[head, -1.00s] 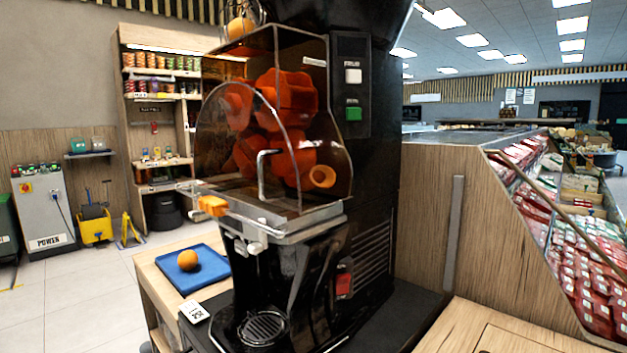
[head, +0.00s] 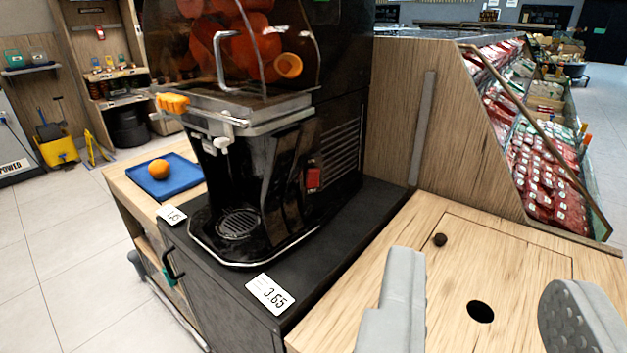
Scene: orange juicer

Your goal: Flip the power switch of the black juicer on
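The black juicer (head: 262,170) stands on a dark counter left of centre, with its top cut off by the frame. A red power switch (head: 313,178) sits low on its right side, beside the vent slots. I cannot tell the switch's position at this size. My gripper (head: 480,310) shows at the bottom right, with its two grey fingers wide apart and nothing between them. It is over the wooden counter, to the right of and nearer than the switch, and apart from the juicer.
A blue tray (head: 180,184) with an orange (head: 158,169) lies on the table at the left. A wooden counter (head: 400,275) with a round hole lies at right. A wooden side panel (head: 455,130) rises behind it.

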